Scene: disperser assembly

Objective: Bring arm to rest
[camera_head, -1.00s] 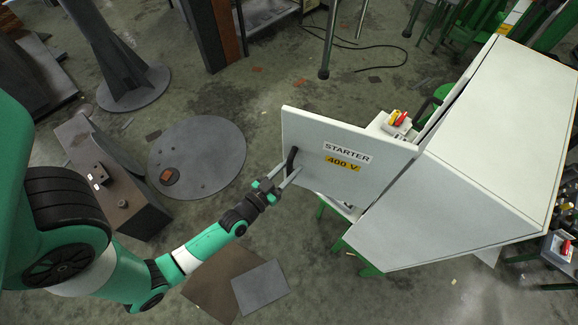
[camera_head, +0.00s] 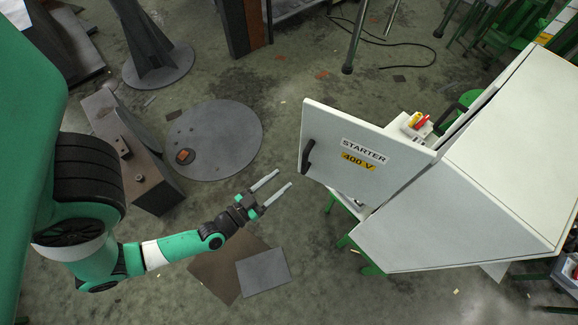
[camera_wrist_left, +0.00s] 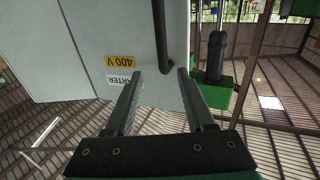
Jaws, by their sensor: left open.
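My left gripper (camera_head: 277,187) is open and empty in the head view, apart from the cabinet and to the left of its door. The door (camera_head: 372,142) is light grey, labelled "STARTER" and "400 V", and stands swung open. Its dark handle (camera_head: 308,157) is to the upper right of my fingertips, with a gap between. In the left wrist view, the two fingers (camera_wrist_left: 158,98) are spread, with the handle (camera_wrist_left: 161,35) and the door (camera_wrist_left: 95,40) ahead of them. My right gripper is in neither current view.
The light grey cabinet (camera_head: 490,185) fills the right side. Red and yellow parts (camera_head: 417,121) show behind the door. A round metal plate (camera_head: 215,140) and a flat grey sheet (camera_head: 263,271) lie on the floor. Bare floor lies between the gripper and the round plate.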

